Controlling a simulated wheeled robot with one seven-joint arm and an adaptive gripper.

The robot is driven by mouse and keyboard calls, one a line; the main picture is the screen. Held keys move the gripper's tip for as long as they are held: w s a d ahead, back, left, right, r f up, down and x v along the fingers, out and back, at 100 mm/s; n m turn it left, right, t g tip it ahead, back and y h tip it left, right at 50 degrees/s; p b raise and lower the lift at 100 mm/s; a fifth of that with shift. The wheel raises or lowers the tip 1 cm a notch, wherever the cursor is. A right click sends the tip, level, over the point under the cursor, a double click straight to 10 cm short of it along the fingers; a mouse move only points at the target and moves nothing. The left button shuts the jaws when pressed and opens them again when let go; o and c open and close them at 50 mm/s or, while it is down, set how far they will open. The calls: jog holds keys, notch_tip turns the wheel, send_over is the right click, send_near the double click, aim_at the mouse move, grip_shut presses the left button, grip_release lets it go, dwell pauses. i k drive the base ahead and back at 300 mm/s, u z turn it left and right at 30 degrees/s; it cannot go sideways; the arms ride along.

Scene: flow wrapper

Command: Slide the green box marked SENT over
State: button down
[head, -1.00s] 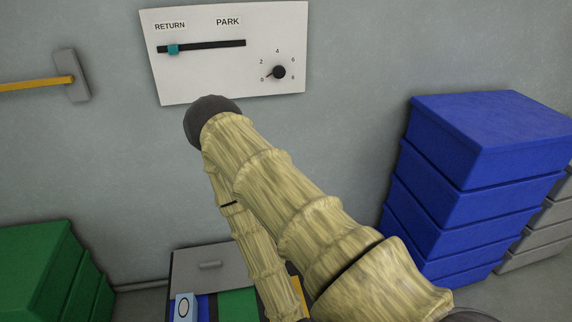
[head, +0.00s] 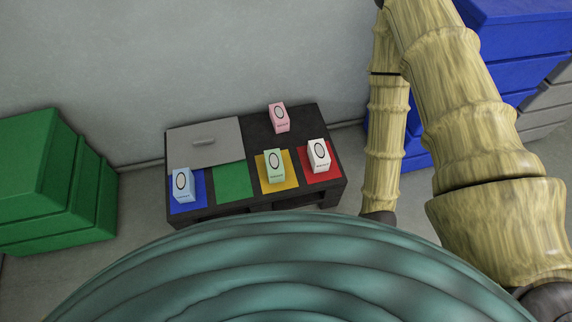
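A small green box (head: 274,166) stands upright on the yellow square (head: 291,182) of a low dark table (head: 259,131). It has an oval mark on its front, and the small print under the mark is too small to read. The table also has a blue square (head: 188,207), a bare green square (head: 233,183) and a red square (head: 328,173). My gripper is out of view; only links of my arm show at the right, apart from the green box.
A blue box (head: 183,184) stands on the blue square and a white box (head: 319,156) on the red one. A pink box (head: 279,117) stands behind, beside a grey handled panel (head: 207,147). Green crates (head: 40,180) stand left, blue crates (head: 520,70) right.

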aim_at(273, 158)
jog(key=k, duration=0.5)
jog(key=z, duration=1.4)
jog(key=i, duration=0.9)
jog(key=u, duration=2.25)
